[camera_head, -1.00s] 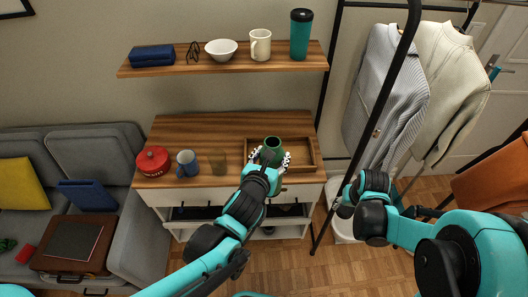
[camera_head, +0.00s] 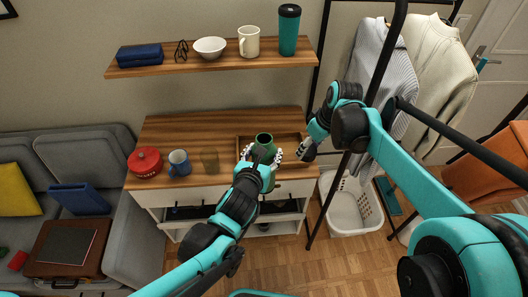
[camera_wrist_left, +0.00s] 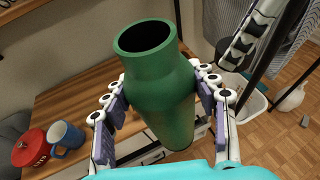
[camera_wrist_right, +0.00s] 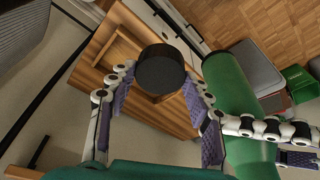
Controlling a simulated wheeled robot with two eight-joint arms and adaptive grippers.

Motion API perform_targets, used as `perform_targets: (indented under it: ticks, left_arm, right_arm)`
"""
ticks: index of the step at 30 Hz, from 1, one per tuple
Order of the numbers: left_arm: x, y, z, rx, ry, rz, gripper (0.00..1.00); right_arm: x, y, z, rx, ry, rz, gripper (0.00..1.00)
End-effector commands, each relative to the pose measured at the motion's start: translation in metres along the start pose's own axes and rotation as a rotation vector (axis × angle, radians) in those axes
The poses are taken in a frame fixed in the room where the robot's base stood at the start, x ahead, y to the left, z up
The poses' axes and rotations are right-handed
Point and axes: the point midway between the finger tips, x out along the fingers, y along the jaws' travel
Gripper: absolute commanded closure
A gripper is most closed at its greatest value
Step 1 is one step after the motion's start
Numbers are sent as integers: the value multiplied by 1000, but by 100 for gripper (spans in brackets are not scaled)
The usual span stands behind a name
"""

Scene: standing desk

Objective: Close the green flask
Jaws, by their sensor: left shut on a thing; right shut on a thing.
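The green flask (camera_head: 264,140) is upright with its dark mouth open, above the wooden tray at the desk's right end. My left gripper (camera_head: 261,155) is shut around its body; in the left wrist view the flask (camera_wrist_left: 160,80) sits between the fingers. My right gripper (camera_head: 306,148) is just right of the flask, shut on a black cylindrical lid (camera_wrist_right: 160,70). The lid (camera_wrist_left: 232,54) also shows beside the flask in the left wrist view, apart from it. In the right wrist view the flask (camera_wrist_right: 232,80) lies to the right of the lid.
The wooden tray (camera_head: 293,176) is under the grippers. A shelf (camera_head: 190,64) above holds several things. A clothes rack post (camera_head: 345,160) stands close to the right arm.

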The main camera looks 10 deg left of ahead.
Motion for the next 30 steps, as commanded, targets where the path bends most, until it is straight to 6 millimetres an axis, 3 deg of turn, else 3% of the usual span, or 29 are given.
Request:
perform_targets:
  ticks: [3,9,16,21,30]
  left_arm:
    - [0,0,1,0,-2,-1,100]
    - [0,0,1,0,-2,-1,100]
    - [0,0,1,0,-2,-1,100]
    - [0,0,1,0,-2,-1,100]
    - [0,0,1,0,-2,-1,100]
  right_arm:
    - [-33,-20,-31,-158,0,-46,70]
    - [-90,-58,-71,-422,0,-121,70]
    - [-146,-98,-95,-662,-1,-189,70]
    - [-158,-123,-96,-800,0,-229,70]
    - [-156,-129,-95,-844,0,-240,70]
